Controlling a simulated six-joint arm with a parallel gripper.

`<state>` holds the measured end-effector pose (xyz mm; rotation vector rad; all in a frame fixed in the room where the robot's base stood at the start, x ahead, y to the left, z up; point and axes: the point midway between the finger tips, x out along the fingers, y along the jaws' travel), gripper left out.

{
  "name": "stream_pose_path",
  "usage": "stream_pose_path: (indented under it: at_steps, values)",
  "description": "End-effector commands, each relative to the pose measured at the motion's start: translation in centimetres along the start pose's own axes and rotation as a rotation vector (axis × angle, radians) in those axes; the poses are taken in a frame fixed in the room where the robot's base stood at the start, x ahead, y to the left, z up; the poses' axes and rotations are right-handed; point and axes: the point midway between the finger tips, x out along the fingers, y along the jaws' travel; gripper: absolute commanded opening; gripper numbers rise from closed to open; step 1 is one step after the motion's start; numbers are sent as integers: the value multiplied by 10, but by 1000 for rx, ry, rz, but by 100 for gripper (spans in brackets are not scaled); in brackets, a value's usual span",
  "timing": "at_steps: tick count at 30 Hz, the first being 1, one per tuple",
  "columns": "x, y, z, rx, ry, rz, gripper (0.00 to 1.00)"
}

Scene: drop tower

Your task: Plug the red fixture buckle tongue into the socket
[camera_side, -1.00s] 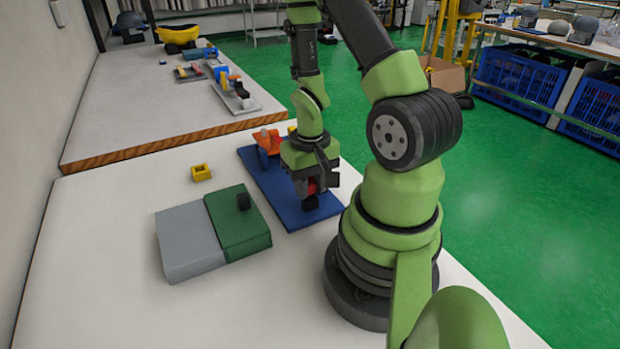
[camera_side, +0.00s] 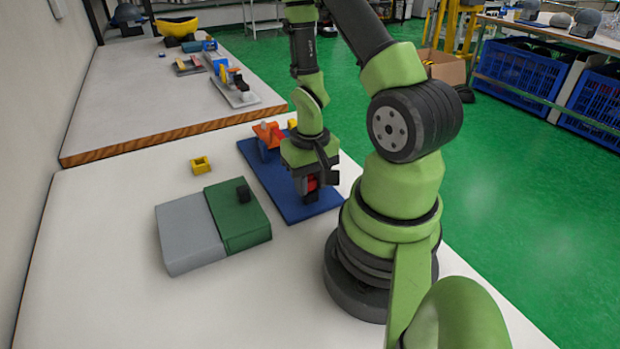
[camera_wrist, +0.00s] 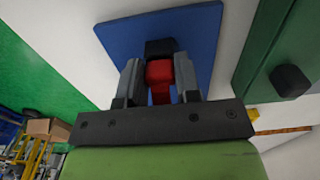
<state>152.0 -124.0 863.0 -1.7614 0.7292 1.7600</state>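The red buckle tongue (camera_wrist: 158,72) is between the two fingers of my gripper (camera_wrist: 159,80) in the wrist view, and the fingers appear closed on its sides. In the side view the red part (camera_side: 311,184) shows low between the fingers of my gripper (camera_side: 309,183). The black socket (camera_wrist: 160,47) stands on the blue board (camera_wrist: 115,40), directly beyond the red tongue. In the side view its dark body (camera_side: 309,197) shows just under the red part. The tongue looks lined up with the socket and very close to it. Whether it is inside is hidden.
An orange part on a blue stand (camera_side: 267,136) is at the board's far end. A grey and green block (camera_side: 232,222) with a black knob (camera_side: 243,193) lies to the left. A small yellow piece (camera_side: 201,165) sits behind it. The front of the white table is clear.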

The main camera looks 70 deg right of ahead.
Motion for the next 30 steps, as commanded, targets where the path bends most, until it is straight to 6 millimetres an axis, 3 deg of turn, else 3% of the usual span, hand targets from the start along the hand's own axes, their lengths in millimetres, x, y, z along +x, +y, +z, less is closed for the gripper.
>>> stream_pose_path:
  at_steps: [1,3,14,20,30]
  values:
    - [0,0,0,0,0,0,43]
    - [0,0,0,0,0,0,59]
    - [-3,0,0,1,1,0,59]
    - [-25,0,-1,0,6,-1,59]
    - [-77,0,-1,0,7,-1,59]
